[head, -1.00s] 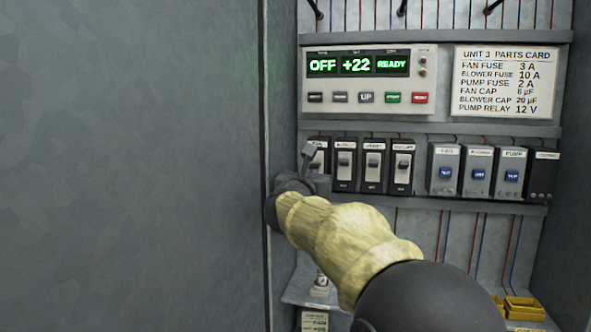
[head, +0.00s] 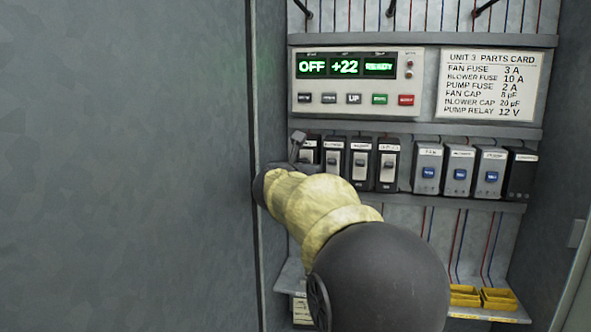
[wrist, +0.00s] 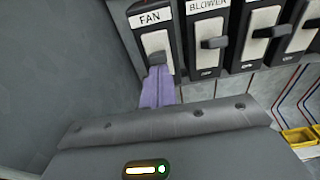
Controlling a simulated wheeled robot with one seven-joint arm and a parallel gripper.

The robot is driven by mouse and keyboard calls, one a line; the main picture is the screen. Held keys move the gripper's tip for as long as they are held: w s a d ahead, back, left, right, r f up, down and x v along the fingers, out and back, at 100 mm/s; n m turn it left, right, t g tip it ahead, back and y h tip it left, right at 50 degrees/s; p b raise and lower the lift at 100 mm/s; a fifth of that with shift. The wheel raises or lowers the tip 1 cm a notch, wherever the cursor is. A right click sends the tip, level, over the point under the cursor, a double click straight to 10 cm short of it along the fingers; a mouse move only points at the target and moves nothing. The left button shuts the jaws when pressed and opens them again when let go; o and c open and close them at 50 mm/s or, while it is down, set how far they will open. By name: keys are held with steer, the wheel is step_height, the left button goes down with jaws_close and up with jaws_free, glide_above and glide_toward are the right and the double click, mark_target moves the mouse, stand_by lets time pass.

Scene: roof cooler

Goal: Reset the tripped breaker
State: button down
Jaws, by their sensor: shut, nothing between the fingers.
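A row of black breakers with pale faces sits on the middle rail. The leftmost, labelled FAN, shows in the head view (head: 310,155) and in the wrist view (wrist: 155,38). Right of it is the BLOWER breaker (wrist: 214,35), its dark lever near mid-height, and two more (head: 360,163) (head: 387,165). My gripper (head: 297,142) is shut and empty at the FAN breaker. In the wrist view its purplish fingers (wrist: 157,88) reach the breaker's lower face, overlapping its lever. Whether they touch the lever I cannot tell. Which breaker is tripped is not clear.
Above is a control panel (head: 355,82) reading OFF, +22 and READY, beside a parts card (head: 489,85). Right of the breakers stand grey modules with blue parts (head: 458,172). A grey wall (head: 125,165) stands close on the left. Yellow bins (head: 498,299) lie below.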

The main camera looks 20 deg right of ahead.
steer(key=s+a+f+b, duration=0.3)
steer(key=s+a+b, duration=0.4)
steer(key=s, duration=0.1)
steer(key=shift+s, duration=0.4)
stand_by(0.6)
